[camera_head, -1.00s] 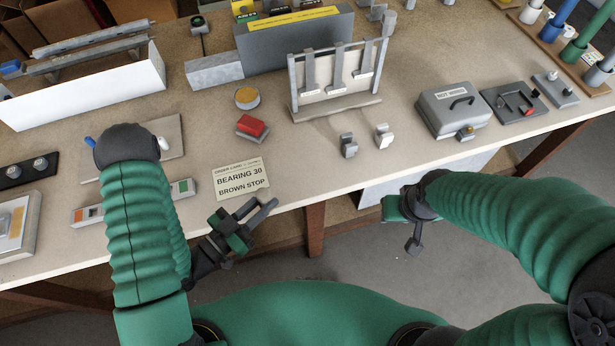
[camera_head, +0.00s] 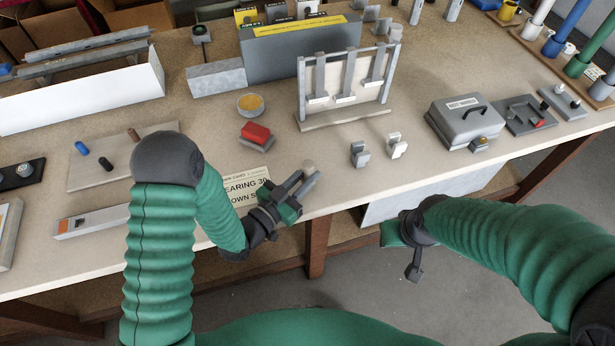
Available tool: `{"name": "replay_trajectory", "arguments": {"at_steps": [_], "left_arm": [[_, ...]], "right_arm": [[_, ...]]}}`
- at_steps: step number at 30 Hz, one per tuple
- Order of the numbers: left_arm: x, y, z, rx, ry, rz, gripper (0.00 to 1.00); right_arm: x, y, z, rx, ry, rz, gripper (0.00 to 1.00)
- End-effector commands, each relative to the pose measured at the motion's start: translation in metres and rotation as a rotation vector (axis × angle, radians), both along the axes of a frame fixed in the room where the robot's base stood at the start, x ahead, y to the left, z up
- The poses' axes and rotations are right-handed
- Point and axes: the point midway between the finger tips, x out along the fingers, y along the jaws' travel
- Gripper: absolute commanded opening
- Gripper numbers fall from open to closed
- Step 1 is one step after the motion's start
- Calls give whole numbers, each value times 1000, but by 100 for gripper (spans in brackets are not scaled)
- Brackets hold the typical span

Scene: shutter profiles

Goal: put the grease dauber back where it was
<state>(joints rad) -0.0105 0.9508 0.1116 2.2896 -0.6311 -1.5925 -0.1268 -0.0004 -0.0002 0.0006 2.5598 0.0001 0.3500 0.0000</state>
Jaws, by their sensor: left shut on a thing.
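My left gripper (camera_head: 299,184) is above the front edge of the bench, just right of the order card. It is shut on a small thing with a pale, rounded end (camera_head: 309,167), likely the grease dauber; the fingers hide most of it. A round tin with yellow-brown contents (camera_head: 250,104) stands further back, and a red-topped block (camera_head: 255,133) lies in front of it. At left a flat board (camera_head: 88,177) bears blue, black and brown handles; my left arm hides its right part. My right gripper (camera_head: 414,268) hangs in front of the bench, its fingers unclear.
The order card (camera_head: 245,186) is partly covered by my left arm. A rack with hanging profiles (camera_head: 345,88) stands mid-bench, with two small metal blocks (camera_head: 359,154) in front. A grey box (camera_head: 464,122) stands at right. The bench between tin and rack is clear.

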Motion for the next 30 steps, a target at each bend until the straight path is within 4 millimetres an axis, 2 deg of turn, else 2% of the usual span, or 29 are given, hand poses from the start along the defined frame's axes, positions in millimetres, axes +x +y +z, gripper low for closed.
{"name": "replay_trajectory", "arguments": {"at_steps": [2,11,12,17,27,30], "left_arm": [[0,-2,-8,2,-3,-1,0],[0,-2,-11,1,-5,-1,0],[0,-1,-12,1,-5,-1,20],[0,1,-11,-1,-4,0,41],[0,-2,-5,1,-5,-1,41],[-11,8,-10,2,-2,0,41]], "right_arm": [[0,0,-1,0,0,0,36],[0,0,-4,0,0,-1,36],[0,0,-5,0,1,-1,36],[0,0,-3,0,1,-1,36],[0,0,2,0,0,-1,36],[0,0,-3,0,0,-1,36]]}}
